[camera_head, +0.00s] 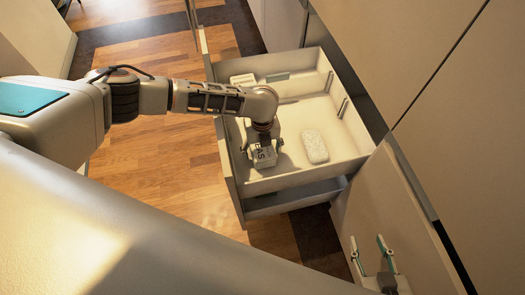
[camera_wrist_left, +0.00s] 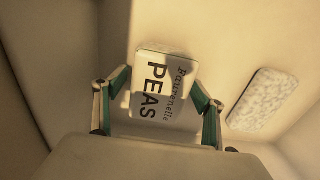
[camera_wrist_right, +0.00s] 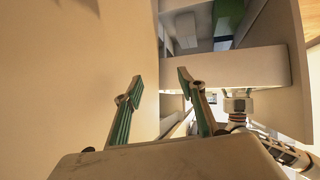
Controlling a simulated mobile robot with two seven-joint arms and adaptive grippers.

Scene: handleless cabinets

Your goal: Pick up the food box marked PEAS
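The PEAS box (camera_wrist_left: 165,88) is a small pale box with dark lettering. It lies inside the open drawer, near its front left corner in the head view (camera_head: 264,158). My left gripper (camera_head: 263,148) reaches down over it. In the left wrist view its fingers (camera_wrist_left: 160,78) are spread wide, one at each side of the box, with the tips close to the box edges. I cannot tell whether they touch it. My right gripper (camera_head: 371,247) is open and empty, away from the drawer; its fingers also show in the right wrist view (camera_wrist_right: 161,73).
A white speckled oblong item (camera_head: 314,146) lies to the right of the box in the drawer. Other items (camera_head: 243,79) lie at the drawer's far end. The drawer walls (camera_head: 300,178) surround the left gripper. Cabinet fronts (camera_head: 405,45) stand on the right; wooden floor (camera_head: 165,185) is clear on the left.

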